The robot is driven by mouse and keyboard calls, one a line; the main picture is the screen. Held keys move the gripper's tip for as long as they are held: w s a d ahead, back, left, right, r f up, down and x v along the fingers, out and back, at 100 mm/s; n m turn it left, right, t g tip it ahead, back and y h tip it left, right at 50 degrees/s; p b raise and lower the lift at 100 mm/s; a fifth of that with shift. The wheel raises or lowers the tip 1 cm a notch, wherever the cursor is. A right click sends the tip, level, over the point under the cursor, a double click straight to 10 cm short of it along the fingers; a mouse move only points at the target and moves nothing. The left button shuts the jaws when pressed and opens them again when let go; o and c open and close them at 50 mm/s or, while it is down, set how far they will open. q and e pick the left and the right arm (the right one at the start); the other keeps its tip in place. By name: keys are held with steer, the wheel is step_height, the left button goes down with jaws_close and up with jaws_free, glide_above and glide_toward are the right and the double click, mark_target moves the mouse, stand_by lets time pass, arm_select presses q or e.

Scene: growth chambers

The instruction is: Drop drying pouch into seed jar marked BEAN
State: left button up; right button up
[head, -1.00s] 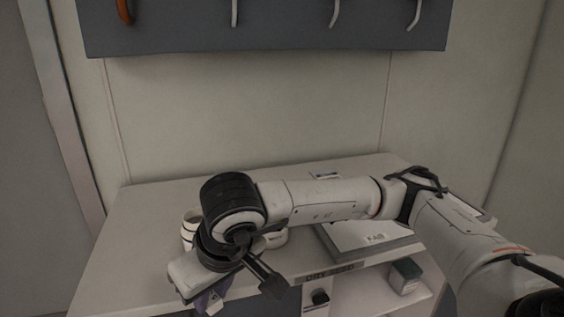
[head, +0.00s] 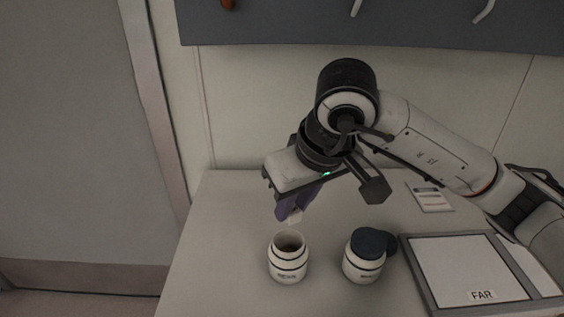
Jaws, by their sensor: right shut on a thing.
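My right gripper (head: 293,207) is above and slightly behind the open jar, pointing down. It is shut on a small white pouch (head: 295,217), which hangs at the tips of the purple fingers, just above the jar's mouth and apart from it. The open white jar (head: 288,262) stands upright with dark bands and a dark inside. Its label is too blurred to read surely. A second white jar (head: 364,265) stands to its right with a dark blue lid on top; its label is also unclear. My left gripper is out of view.
A dark round piece (head: 390,241) lies behind the lidded jar. A framed white tray (head: 465,268) marked FAR is at the right, with a card (head: 430,197) behind it. The bench left of the jars is clear. A hook rail (head: 400,25) hangs above.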

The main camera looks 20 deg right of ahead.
mark_target(291, 224)
steer(key=shift+w+a+r, duration=0.1)
steer(key=shift+w+r, duration=0.15)
steer(key=shift+s+f+b, duration=0.25)
steer(key=shift+f+b, duration=0.05)
steer(key=shift+f, duration=0.1)
steer(key=shift+f+b, duration=0.35)
steer(key=shift+f, duration=0.3)
steer(key=shift+f+b, duration=0.65)
steer(key=shift+f, duration=0.95)
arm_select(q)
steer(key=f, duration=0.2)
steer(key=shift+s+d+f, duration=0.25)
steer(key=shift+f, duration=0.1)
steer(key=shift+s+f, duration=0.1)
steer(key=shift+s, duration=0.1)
arm_select(e)
steer(key=o, duration=1.1)
steer(key=shift+c, duration=0.2)
